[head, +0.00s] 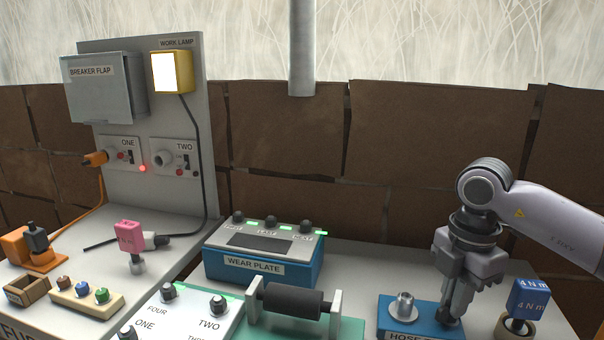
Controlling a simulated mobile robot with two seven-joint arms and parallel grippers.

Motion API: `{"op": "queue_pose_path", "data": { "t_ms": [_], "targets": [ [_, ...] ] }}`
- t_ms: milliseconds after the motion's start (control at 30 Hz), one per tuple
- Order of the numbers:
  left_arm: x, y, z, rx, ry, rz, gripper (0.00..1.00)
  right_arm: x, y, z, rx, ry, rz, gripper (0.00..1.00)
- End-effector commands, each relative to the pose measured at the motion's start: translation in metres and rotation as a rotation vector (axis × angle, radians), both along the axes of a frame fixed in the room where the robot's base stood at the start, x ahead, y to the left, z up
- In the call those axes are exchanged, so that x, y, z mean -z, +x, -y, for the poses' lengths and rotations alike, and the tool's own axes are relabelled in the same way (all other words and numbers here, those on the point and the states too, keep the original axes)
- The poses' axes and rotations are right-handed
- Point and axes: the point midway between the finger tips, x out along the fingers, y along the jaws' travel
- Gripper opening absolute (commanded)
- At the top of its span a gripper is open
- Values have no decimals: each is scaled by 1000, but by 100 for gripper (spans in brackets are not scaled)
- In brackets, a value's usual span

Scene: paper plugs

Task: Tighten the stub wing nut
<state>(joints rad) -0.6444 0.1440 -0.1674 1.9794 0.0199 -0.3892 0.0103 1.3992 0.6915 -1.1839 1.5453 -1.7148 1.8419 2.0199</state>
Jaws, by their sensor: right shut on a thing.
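The blue hose block (420,332) stands at the lower right, its label partly cut off by the frame edge and reading "HOSE S". A metal stub (403,306) rises upright from its left part. My right gripper (452,312) points down over the block's right part, to the right of the metal stub. Its fingers are shut on a small dark piece (446,322) low on the block, which seems to be the stub wing nut. The fingers hide most of it, so its wings and how tight it sits cannot be told. My left gripper is out of view.
A blue "4 N m" tool (528,299) stands in a round holder (515,327) just right of my right gripper. A roller (292,300) on a green base is to the left. The wear plate box (262,267) is behind it. Bench space behind the hose block is clear.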

Motion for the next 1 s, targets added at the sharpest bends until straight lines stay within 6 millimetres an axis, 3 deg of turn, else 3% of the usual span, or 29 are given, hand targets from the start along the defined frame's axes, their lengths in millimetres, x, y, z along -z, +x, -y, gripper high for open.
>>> {"op": "queue_pose_path", "data": {
  "t_ms": [233, 700, 1000],
  "targets": [
    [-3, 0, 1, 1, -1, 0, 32, -1, 0, 0, 80, 0, 1, 0],
    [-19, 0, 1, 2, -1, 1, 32, -2, 0, 0, 615, 0, 1, 0],
    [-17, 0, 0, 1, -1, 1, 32, -1, 0, 0, 612, 0, 2, 0]
  ]
}}
